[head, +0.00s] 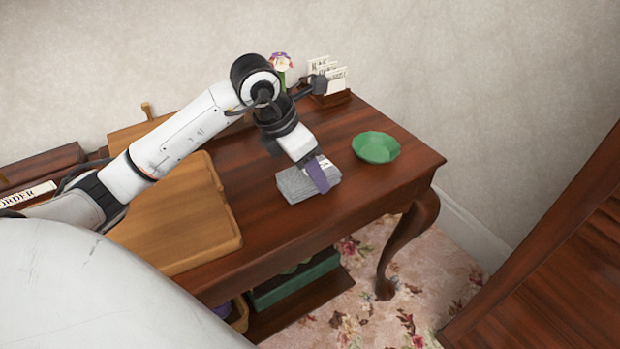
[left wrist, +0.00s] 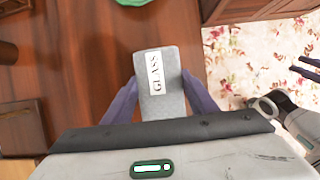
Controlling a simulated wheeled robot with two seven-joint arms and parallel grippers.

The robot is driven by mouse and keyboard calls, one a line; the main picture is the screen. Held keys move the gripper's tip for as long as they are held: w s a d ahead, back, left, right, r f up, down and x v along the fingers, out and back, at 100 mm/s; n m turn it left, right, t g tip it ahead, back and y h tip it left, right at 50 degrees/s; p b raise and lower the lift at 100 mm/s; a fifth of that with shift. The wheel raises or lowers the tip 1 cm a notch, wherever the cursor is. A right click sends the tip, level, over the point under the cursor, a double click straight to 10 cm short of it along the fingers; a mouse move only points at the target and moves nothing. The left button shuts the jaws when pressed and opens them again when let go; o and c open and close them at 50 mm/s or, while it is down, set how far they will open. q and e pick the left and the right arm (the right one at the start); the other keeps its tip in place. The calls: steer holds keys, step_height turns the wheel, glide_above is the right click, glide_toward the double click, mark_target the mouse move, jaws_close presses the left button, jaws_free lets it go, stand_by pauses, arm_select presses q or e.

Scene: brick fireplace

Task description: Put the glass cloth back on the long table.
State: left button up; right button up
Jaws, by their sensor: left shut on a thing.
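The glass cloth is a folded grey cloth (head: 296,186) at the front of the long table (head: 270,222), left of the green bowl. In the left wrist view the cloth (left wrist: 160,97) carries a white label reading GLASS. My left gripper (head: 318,174) reaches down over the cloth and is shut on it, with a purple finger on either side in the wrist view (left wrist: 160,98). The cloth is at or just above the tabletop; I cannot tell whether it touches. My right gripper is not in the head view.
A green bowl (head: 376,147) stands right of the cloth. A wooden board (head: 185,220) covers the table's left part. At the back are a card holder (head: 332,92) and a flower (head: 281,64). A green box (head: 295,279) sits on the lower shelf. A slatted wooden piece (head: 560,270) stands at right.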

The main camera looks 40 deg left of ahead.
arm_select(q)
steer(key=shift+f, duration=1.2)
steer(key=o, duration=1.1)
steer(key=shift+f, duration=0.1)
steer(key=v, duration=1.2)
